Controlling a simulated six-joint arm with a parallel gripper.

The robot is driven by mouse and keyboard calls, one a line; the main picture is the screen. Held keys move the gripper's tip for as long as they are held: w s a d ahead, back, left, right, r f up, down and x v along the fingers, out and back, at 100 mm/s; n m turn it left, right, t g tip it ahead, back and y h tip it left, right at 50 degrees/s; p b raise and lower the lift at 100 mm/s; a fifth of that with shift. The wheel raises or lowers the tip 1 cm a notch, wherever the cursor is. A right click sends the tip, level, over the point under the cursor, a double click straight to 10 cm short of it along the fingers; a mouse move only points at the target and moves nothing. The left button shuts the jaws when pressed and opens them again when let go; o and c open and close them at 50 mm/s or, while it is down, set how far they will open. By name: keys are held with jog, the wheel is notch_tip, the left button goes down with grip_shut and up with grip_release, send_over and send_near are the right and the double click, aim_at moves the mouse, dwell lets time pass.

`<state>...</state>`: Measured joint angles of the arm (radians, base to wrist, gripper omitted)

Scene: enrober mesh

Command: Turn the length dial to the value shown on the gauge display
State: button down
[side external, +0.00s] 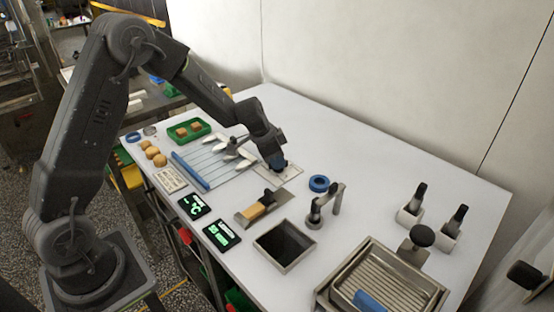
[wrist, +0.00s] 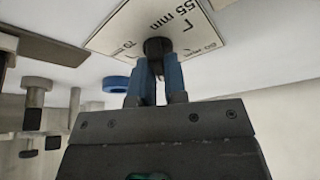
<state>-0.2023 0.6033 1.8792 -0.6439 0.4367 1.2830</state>
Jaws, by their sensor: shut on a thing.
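The length dial's pale plate (side external: 291,178) lies on the table under my gripper (side external: 279,168). In the wrist view the plate (wrist: 125,30) carries printed marks, with "55 mm" large near the top. Other numbers around it are tilted and hard to read. My gripper (wrist: 156,88) has its blue fingers shut on the dark dial knob (wrist: 157,46). The knob's pointer cannot be made out. One black gauge display (side external: 221,235) shows green digits too small to read surely. A second black display (side external: 194,205) shows a green "°C" reading.
A blue ring (side external: 319,183) and a metal tap-like fixture (side external: 324,207) stand right of the dial. A square bin (side external: 286,245) and a wooden-handled scraper (side external: 263,207) are in front. A rack with white pieces and a green tray (side external: 187,132) lie left.

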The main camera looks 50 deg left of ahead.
jog(key=shift+n, duration=0.3)
jog(key=n+y, duration=0.1)
jog(key=n, duration=0.1)
jog(key=n+y, duration=0.1)
jog(key=n, duration=0.2)
jog(key=shift+d+n+t, duration=0.1)
jog(key=shift+n+t, duration=0.2)
jog(key=n+y, duration=0.2)
jog(key=n, duration=0.3)
jog(key=shift+d+n, duration=0.1)
jog(key=shift+n, duration=0.2)
jog(key=n+g+y, duration=0.1)
jog(key=n, duration=0.2)
jog(key=n+g+y, duration=0.1)
jog(key=n, duration=0.2)
jog(key=shift+w+d, duration=0.1)
jog(key=n+g, duration=0.1)
jog(key=n, duration=0.2)
jog(key=n+g, duration=0.1)
jog(key=n, duration=0.2)
jog(key=shift+g+y, duration=0.3)
jog(key=c, duration=1.2)
grip_release()
jog(key=shift+o, duration=0.2)
